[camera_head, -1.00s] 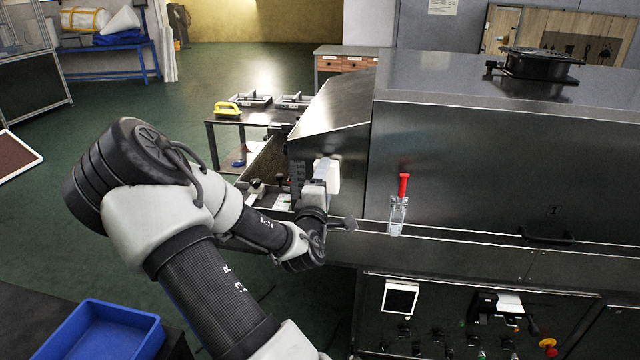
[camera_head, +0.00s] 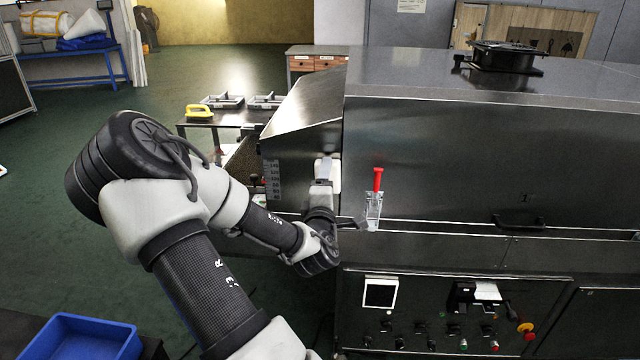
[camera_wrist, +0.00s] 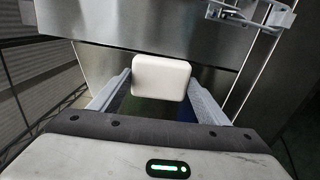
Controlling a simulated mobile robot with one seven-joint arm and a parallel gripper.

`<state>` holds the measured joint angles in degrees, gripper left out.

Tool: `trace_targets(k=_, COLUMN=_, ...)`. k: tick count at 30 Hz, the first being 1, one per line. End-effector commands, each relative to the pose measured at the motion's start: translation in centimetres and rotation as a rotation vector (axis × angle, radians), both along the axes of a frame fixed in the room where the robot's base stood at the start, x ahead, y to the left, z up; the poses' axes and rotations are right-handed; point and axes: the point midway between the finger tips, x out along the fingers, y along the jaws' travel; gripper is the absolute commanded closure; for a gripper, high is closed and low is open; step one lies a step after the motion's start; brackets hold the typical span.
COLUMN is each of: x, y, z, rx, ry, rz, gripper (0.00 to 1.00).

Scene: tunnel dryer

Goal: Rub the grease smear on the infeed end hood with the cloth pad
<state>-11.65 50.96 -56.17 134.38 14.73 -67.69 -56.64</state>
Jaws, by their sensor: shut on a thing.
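The white cloth pad (camera_head: 335,173) is a rounded block at the lower right of the infeed end hood (camera_head: 300,108), close to the seam with the main housing. It also shows in the wrist view (camera_wrist: 161,77), in front of bare steel. My gripper (camera_head: 325,180) is shut on the pad, with one finger on each side in the wrist view (camera_wrist: 160,98). I cannot tell whether the pad touches the steel. I make out no grease smear in either view; the pad and gripper hide part of the hood's side.
A control panel (camera_head: 450,312) with knobs is below. A dark bench (camera_head: 228,118) with trays is behind the hood. A blue bin (camera_head: 85,340) sits at the lower left. Open green floor lies left.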

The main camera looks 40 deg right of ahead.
Motion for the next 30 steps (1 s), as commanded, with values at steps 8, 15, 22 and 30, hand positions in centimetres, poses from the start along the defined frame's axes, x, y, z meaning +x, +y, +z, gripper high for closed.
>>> trace_targets(k=8, x=0.0, y=0.0, z=0.0, rx=-0.001, ry=-0.001, rz=0.000, gripper=0.48)
trace_targets(k=15, x=-1.2, y=1.4, z=0.1, rx=0.000, ry=0.000, rz=0.001, gripper=0.48)
trace_targets(k=22, x=-2.7, y=3.1, z=0.1, rx=0.000, ry=0.000, rz=0.001, gripper=0.48)
trace_targets(k=30, x=-3.9, y=4.5, z=0.1, rx=0.000, ry=-0.001, rz=0.001, gripper=0.48)
